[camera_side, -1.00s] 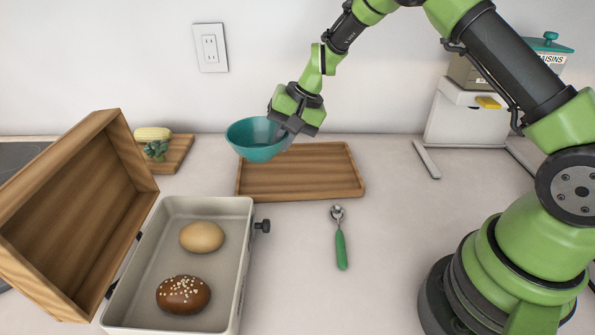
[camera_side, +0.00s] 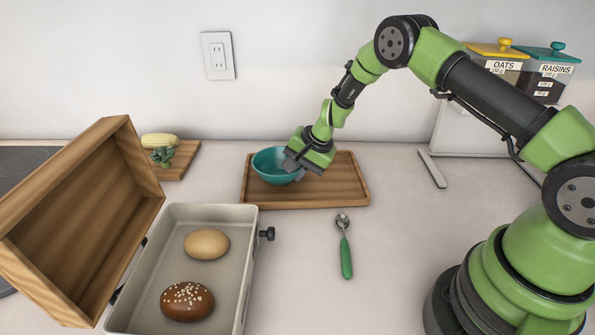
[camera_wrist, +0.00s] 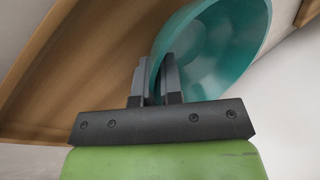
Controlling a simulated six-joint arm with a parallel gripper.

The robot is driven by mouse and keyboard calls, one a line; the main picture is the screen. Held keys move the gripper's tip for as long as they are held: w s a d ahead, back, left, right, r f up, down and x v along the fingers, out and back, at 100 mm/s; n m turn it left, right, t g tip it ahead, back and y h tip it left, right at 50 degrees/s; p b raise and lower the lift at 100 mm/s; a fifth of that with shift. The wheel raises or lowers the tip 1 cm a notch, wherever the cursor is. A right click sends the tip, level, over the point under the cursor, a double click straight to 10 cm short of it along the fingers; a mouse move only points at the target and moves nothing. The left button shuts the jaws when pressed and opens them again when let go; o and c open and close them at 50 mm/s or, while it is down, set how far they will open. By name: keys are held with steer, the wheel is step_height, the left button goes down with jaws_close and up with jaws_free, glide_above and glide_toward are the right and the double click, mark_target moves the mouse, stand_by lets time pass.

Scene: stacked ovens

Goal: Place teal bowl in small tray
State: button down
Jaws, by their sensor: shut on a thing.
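The teal bowl (camera_side: 272,166) is at the left part of the small wooden tray (camera_side: 335,187) in the side view. It looks upright or slightly tilted, low over the tray; I cannot tell whether its base touches the wood. My gripper (camera_side: 292,163) is shut on the bowl's right rim. In the wrist view, the two fingers of my gripper (camera_wrist: 158,82) pinch the wall of the teal bowl (camera_wrist: 215,45). The wooden tray (camera_wrist: 95,50) lies behind and to the left of them there.
A grey oven tray (camera_side: 228,290) with two buns and an open wooden lid (camera_side: 85,215) stand at left. A small board (camera_side: 185,158) with corn and broccoli is behind. A green-handled spoon (camera_side: 345,250) lies in front. Labelled jars (camera_side: 540,75) stand at back right.

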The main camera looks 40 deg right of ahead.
steer(key=shift+f, duration=0.25)
steer(key=c, duration=1.3)
jaws_free()
steer(key=shift+o, duration=0.2)
